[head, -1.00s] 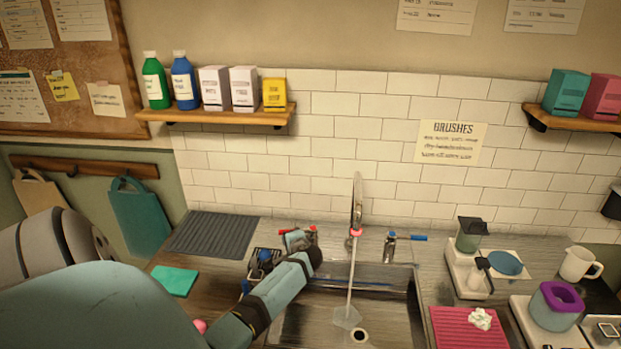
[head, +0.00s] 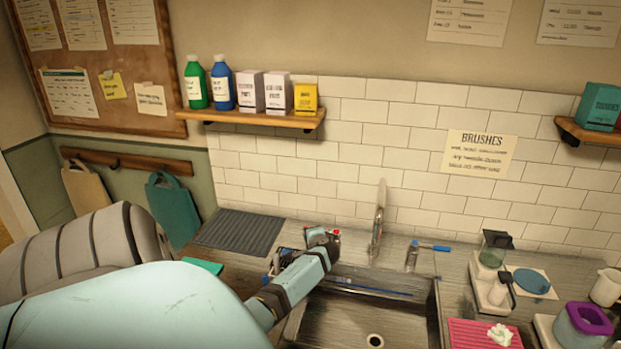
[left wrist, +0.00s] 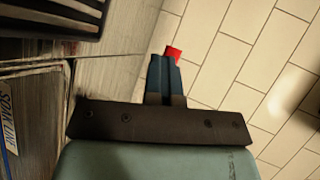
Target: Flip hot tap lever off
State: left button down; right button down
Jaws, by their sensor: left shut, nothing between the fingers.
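The hot tap's red lever (head: 337,232) shows as a small red end at the back left of the sink, just past my left gripper (head: 322,237). The rest of the hot tap is hidden behind the gripper. In the left wrist view the red lever end (left wrist: 173,53) shows right at the tips of my shut, empty left gripper (left wrist: 166,60); I cannot tell whether they touch. The metal spout (head: 379,222) stands right of it, with no water stream visible. My right gripper is not in view.
The cold tap (head: 412,256) with a blue lever (head: 434,247) stands right of the spout. The sink basin (head: 350,318) is empty. A ribbed grey mat (head: 240,232) lies left; a pink mat (head: 475,335) lies right. A shelf (head: 250,118) with bottles and boxes hangs above.

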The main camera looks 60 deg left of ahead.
pick_arm(q)
jog(key=shift+w+a+r, duration=0.1)
jog(key=shift+a+r, duration=0.25)
jog(key=shift+r, duration=0.15)
jog(key=shift+d, duration=0.5)
jog(key=v, duration=1.3)
jog(key=shift+d+f+b, duration=0.25)
jog(key=shift+b, duration=0.2)
